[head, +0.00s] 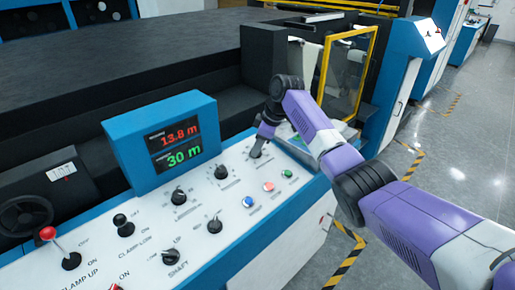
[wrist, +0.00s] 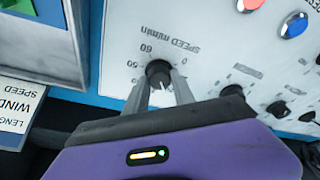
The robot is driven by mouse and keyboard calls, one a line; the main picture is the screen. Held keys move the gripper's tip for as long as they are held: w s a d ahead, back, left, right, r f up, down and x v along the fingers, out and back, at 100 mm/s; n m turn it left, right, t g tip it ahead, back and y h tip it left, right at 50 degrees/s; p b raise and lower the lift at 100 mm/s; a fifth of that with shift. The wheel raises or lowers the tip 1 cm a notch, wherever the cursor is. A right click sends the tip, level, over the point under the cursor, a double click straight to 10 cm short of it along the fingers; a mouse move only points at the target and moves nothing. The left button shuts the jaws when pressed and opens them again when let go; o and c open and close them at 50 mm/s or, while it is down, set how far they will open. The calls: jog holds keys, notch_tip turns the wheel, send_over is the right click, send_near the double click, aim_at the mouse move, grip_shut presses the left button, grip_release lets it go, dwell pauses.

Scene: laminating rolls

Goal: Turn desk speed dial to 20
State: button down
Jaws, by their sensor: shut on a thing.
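The speed dial (wrist: 158,70) is a black round knob on the white desk panel, seen upside down in the wrist view beside the printed words "SPEED m/min". Numbers are printed around it; "60" is legible, others are small or hidden. My gripper (wrist: 160,85) has its two grey fingers on either side of the knob and is shut on it. A pale mark shows on the knob, but I cannot tell which number it points to. In the head view, my gripper (head: 262,138) reaches down to the dial (head: 255,152) at the panel's far right end.
The panel (head: 225,245) carries other black knobs, a red-ball lever (head: 47,233), and blue, red and green buttons (head: 268,187). A blue display box (head: 165,140) reads 13.8 m and 30 m. A yellow-framed guard (head: 347,75) stands behind my arm. Grey floor is open at right.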

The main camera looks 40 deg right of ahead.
jog(key=shift+n, duration=0.3)
jog(key=c, duration=1.1)
grip_release()
jog(key=shift+o, duration=0.2)
jog(key=shift+r, duration=0.1)
jog(key=b+v, duration=0.1)
jog(key=v, duration=0.6)
jog(key=shift+r, duration=0.3)
jog(key=shift+s, duration=0.1)
